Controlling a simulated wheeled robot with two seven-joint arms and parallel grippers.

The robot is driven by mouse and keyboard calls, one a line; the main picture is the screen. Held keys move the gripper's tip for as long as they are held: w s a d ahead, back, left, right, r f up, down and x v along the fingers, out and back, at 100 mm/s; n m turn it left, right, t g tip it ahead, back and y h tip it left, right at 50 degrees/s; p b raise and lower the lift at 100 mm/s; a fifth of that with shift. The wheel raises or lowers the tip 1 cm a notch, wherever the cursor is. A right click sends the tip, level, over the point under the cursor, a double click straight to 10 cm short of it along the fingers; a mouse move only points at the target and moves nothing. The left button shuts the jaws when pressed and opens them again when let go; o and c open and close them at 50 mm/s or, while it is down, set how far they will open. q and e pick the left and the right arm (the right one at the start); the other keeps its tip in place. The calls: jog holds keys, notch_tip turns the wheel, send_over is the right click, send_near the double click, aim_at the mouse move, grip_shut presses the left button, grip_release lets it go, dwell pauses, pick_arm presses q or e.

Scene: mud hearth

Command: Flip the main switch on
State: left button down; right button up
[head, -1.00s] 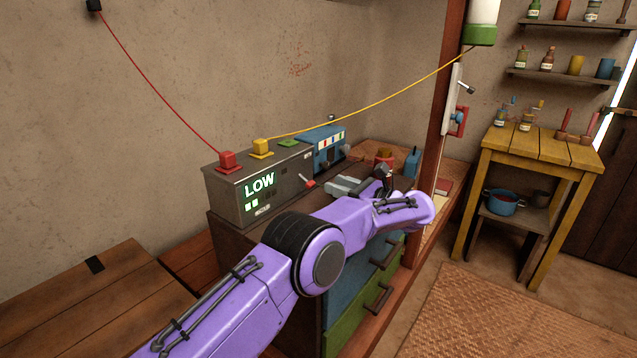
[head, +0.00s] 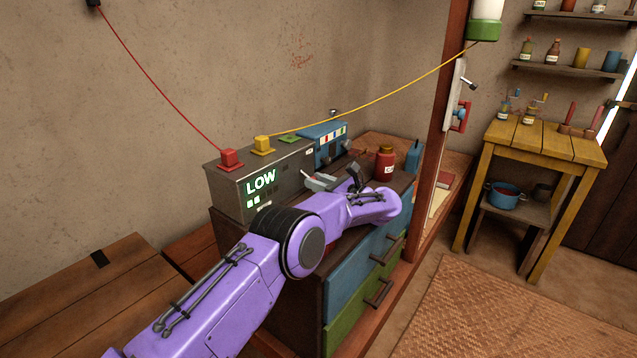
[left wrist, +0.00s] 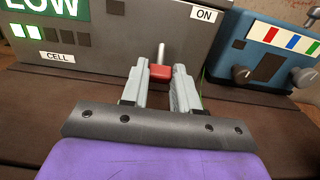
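The grey metal box (head: 228,190) stands on the dark cabinet and shows "LOW" with green bars; it fills the top left of the left wrist view (left wrist: 115,45). Its main switch is a metal lever with a red tip (left wrist: 161,72), pointing down and outward. A white "ON" label (left wrist: 204,14) sits above and right of the lever. My left gripper (head: 312,182) is at the box front. In the left wrist view its fingers (left wrist: 160,80) are apart, one on each side of the red tip; I cannot tell whether they touch it. My right gripper is not in view.
A blue device (head: 328,145) with knobs stands right of the grey box. A red jar (head: 385,163) stands on the cabinet (head: 350,275) behind my wrist. Red (head: 160,85) and yellow (head: 375,107) cables run from plugs on the box. A wooden post (head: 435,150) rises further right.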

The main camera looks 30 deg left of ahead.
pick_arm(q)
jog(key=shift+r, duration=0.15)
jog(key=r+h+b, duration=0.1)
jog(key=h, duration=0.2)
jog(key=shift+r+b, duration=0.2)
jog(key=shift+b, duration=0.15)
jog(key=shift+r+h, duration=0.6)
jog(key=shift+h, duration=0.3)
jog(key=shift+r+h, duration=0.3)
jog(key=shift+h, duration=0.1)
jog(key=shift+a+r+h+p, duration=0.3)
jog(key=shift+r+h+p, duration=0.4)
jog(key=shift+h+p, duration=0.4)
jog(key=shift+a+r+g+h+p, duration=0.15)
jog(key=shift+a+r+h+p, duration=0.05)
jog(key=shift+h+p, duration=0.4)
jog(key=shift+a+r+g+h+p, duration=0.15)
jog(key=shift+r+h+p, duration=0.05)
jog(key=shift+h+p, duration=0.4)
